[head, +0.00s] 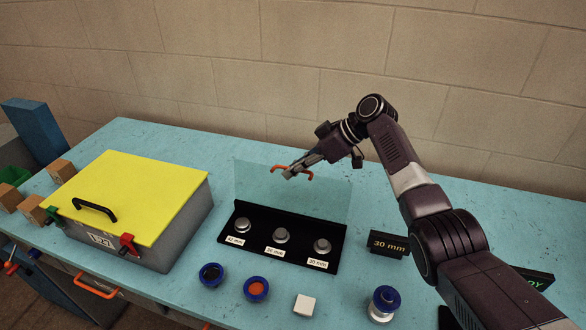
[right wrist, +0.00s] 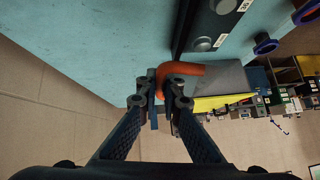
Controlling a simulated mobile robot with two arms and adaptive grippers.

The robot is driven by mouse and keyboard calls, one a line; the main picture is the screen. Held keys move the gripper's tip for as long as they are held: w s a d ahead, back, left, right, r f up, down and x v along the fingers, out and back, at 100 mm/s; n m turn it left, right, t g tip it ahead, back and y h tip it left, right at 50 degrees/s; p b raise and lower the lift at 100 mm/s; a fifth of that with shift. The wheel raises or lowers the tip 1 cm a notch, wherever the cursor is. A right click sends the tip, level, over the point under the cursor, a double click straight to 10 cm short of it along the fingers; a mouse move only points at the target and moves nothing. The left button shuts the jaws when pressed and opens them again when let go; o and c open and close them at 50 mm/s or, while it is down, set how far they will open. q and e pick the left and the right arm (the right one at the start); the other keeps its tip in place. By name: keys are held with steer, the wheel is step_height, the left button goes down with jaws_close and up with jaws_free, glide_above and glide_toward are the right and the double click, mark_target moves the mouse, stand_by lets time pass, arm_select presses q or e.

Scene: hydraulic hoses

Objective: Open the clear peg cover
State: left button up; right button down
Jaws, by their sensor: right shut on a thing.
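The clear peg cover (head: 255,185) is a see-through panel standing raised at the back edge of the black peg base (head: 262,249). Its orange handle (head: 308,172) is near the top, and also shows in the right wrist view (right wrist: 186,68). My right gripper (head: 290,172) is shut on this handle; in the right wrist view its fingertips (right wrist: 162,92) are around the handle. Three grey pegs (head: 281,236) stand on the base with white size labels in front, and the panel is not over them. My left gripper is not in view.
A grey box with a yellow lid (head: 135,190) stands left of the pegs. Blue-rimmed rings (head: 257,289), a white block (head: 305,304) and a blue-and-white spool (head: 383,303) lie in front. A "30 mm" sign (head: 387,244) stands right. A block wall is behind.

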stand_by(0.4)
steer(key=c, duration=2.4)
jaws_free()
steer(key=v, duration=1.2)
